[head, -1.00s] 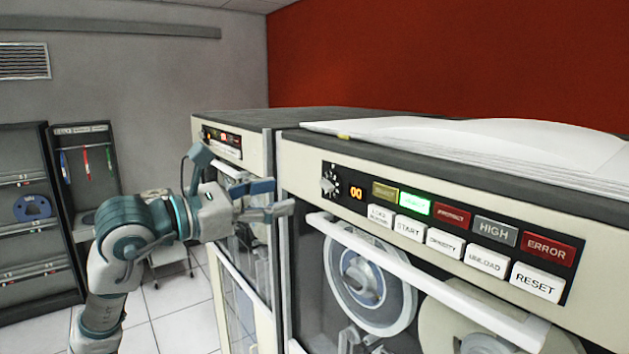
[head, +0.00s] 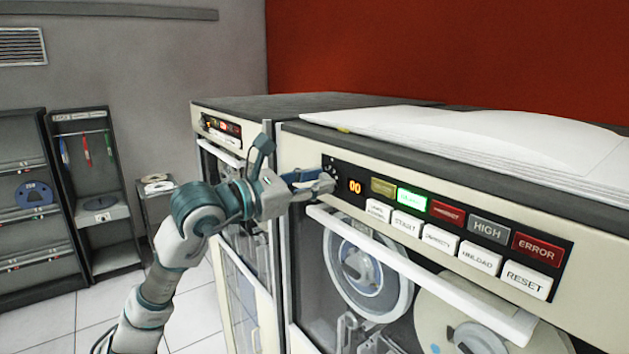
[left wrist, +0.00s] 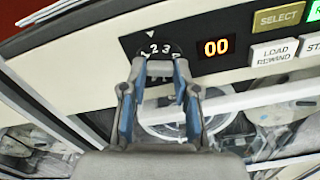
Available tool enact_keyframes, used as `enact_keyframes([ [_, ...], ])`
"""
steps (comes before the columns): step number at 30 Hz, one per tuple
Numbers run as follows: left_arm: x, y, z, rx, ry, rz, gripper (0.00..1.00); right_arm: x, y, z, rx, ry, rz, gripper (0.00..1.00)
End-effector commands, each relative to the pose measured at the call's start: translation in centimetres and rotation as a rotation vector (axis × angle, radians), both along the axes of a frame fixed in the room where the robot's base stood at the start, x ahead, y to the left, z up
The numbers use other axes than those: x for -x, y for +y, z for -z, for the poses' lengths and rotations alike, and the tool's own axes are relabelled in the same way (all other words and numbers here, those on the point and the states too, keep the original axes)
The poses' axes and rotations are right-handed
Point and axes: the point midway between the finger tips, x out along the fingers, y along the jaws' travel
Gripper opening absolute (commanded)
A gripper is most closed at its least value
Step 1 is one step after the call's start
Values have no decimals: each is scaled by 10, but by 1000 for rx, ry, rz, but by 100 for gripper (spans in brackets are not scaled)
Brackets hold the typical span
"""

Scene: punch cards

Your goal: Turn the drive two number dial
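The number dial (left wrist: 160,48) of the nearer tape drive is a round black knob with white digits, left of an orange "00" display. A white pointer mark sits above it, near the digits 2 and 3. In the head view, my left gripper (head: 322,182) is at the dial and hides most of it. In the left wrist view, the left gripper's fingers (left wrist: 160,68) stand apart, one at each side of the dial's lower part. I cannot tell whether they touch it. My right gripper is not in view.
Right of the orange display (head: 355,186) are lit indicators and a row of white buttons (head: 440,240). A white door bar (head: 420,270) runs just below the panel. A second drive (head: 218,125) stands farther left. Paper sheets (head: 480,140) lie on top of the nearer drive.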

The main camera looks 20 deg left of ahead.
Motion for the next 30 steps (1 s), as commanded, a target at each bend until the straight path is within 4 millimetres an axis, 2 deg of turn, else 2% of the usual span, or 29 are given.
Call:
enact_keyframes([
  [1,-1,1,-1,1,-2,-3,5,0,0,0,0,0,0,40],
  [2,-1,1,-1,1,-2,-3,0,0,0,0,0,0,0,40],
  [14,-1,2,-1,49,31,-5,0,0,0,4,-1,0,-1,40],
  [30,-3,5,-2,351,261,-5,0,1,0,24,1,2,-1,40],
])
